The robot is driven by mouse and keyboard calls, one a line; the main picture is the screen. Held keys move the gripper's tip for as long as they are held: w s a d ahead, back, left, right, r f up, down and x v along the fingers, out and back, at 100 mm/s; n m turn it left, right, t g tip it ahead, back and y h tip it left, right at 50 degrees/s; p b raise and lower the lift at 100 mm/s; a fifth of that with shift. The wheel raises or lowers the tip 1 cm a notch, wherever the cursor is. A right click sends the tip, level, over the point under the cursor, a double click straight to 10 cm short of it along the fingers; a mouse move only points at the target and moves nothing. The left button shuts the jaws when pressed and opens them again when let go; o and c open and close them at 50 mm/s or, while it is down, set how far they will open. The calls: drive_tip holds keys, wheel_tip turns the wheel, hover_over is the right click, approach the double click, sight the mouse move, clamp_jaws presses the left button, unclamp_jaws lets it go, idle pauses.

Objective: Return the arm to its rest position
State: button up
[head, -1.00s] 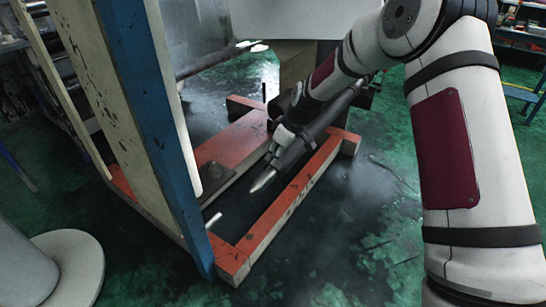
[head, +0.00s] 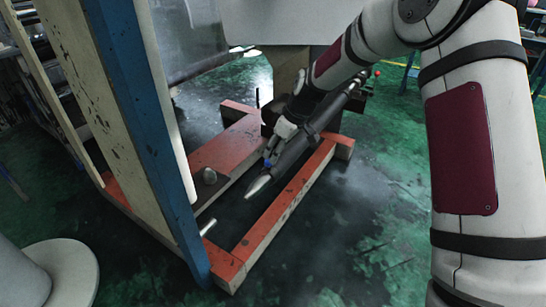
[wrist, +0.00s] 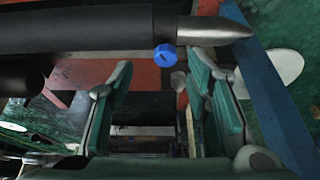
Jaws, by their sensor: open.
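My arm (head: 470,150) rises at the right of the head view, bends near the top and reaches down to the middle. My gripper (head: 272,150) is there, beside a dark cylinder with a pointed silver tip (head: 258,186). In the wrist view my gripper (wrist: 160,72) is open, its two green-padded fingers apart with nothing held between them. The dark cylinder (wrist: 80,30) lies across the top of that view, beyond the fingertips. A small blue knob (wrist: 165,55) shows by the cylinder, between the fingertips. The head view hides most of the fingers.
A red-orange floor frame (head: 275,210) lies under the gripper and cylinder. A blue post (head: 145,130) and a cream panel (head: 85,80) stand close on the left. A round pale base (head: 65,270) is at lower left. Open green floor (head: 370,220) lies right of the frame.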

drive_tip(key=v, duration=0.7)
drive_tip(key=s+d+r+m+h, duration=0.15)
drive_tip(key=s+r, duration=0.25)
drive_tip(key=s, duration=0.4)
drive_tip(key=s+d+r+m+g+h, duration=0.1)
drive_tip(key=s+d+r+m, duration=0.1)
drive_tip(key=s+r, duration=0.5)
drive_tip(key=s+d+r+m+h, duration=0.1)
drive_tip(key=s+d+r+m, duration=0.1)
drive_tip(key=s, duration=0.8)
drive_tip(key=s+d+f+m+g, duration=0.1)
drive_tip(key=s+d+m, duration=0.15)
drive_tip(key=s, duration=0.95)
drive_tip(key=s+d+f+m+g, duration=0.1)
drive_tip(key=s+m, duration=0.2)
drive_tip(key=s, duration=0.9)
wheel_tip(320, 180, up, 35)
drive_tip(key=t+p, duration=0.4)
drive_tip(key=p, duration=2.9)
drive_tip(key=shift+d+r+n, duration=0.15)
drive_tip(key=shift+d+n, duration=0.15)
